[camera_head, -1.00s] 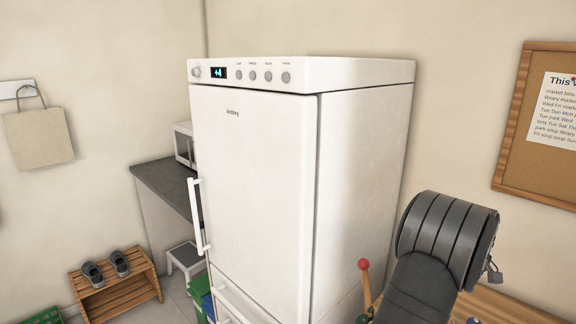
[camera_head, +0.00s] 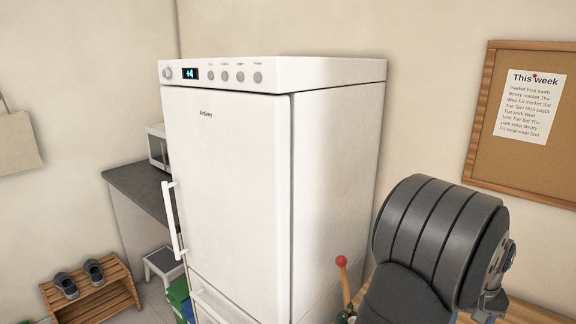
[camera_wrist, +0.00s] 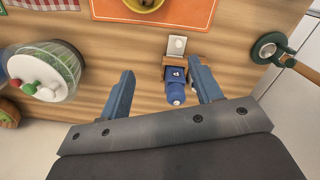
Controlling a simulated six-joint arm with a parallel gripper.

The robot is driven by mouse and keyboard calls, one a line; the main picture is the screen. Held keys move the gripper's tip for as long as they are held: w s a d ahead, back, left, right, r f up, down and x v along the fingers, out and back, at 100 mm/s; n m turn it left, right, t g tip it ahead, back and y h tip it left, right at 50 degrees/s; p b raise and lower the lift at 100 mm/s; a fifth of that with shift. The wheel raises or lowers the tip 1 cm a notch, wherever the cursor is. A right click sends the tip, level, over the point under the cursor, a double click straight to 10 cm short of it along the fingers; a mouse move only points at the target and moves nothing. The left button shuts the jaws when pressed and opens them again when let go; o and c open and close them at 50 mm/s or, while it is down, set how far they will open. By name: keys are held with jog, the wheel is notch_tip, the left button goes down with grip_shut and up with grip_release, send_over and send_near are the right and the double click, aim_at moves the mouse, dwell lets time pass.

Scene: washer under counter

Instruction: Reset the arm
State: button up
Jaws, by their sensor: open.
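My gripper (camera_wrist: 164,85) shows in the wrist view with its two blue fingers spread apart and nothing held between them. Beneath it is a wooden surface (camera_wrist: 110,32). A small blue object with a pale tip (camera_wrist: 176,88) lies near the right finger, beside a metal plate (camera_wrist: 177,44); I cannot tell whether the finger touches it.
A tall white fridge (camera_head: 235,190) stands in the middle, left of my arm. A red-knobbed lever (camera_head: 342,262) rises close to my arm. A corkboard (camera_head: 480,150) hangs at right. A salad bowl (camera_wrist: 45,70) and an orange mat (camera_wrist: 200,12) lie on the wood.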

jog(key=s+a+f+m, duration=0.3)
jog(key=s+a+m, duration=0.15)
jog(key=s, duration=0.35)
jog(key=s+a+f+m, duration=0.25)
jog(key=s+m, duration=0.25)
jog(key=s, duration=0.3)
jog(key=w, duration=0.1)
jog(key=w+f, duration=0.1)
jog(key=w, duration=0.1)
jog(key=w+a+f, duration=0.1)
jog(key=shift+w+a+f, duration=0.1)
jog(key=shift+w+f, duration=0.1)
jog(key=shift+w, duration=0.15)
jog(key=s+d+r, duration=0.1)
jog(key=s+r, duration=0.2)
jog(key=s, duration=0.1)
jog(key=w+d+r+n, duration=0.2)
jog(key=w+d+n, duration=0.1)
jog(key=w, duration=0.3)
jog(key=w+d+r+n, duration=0.2)
jog(key=w+d+n, duration=0.1)
jog(key=w+n, duration=0.2)
jog(key=w, duration=0.2)
jog(key=shift+w+d+r, duration=0.2)
jog(key=shift+w+d, duration=0.1)
jog(key=shift+d, duration=0.1)
jog(key=shift+n, duration=0.25)
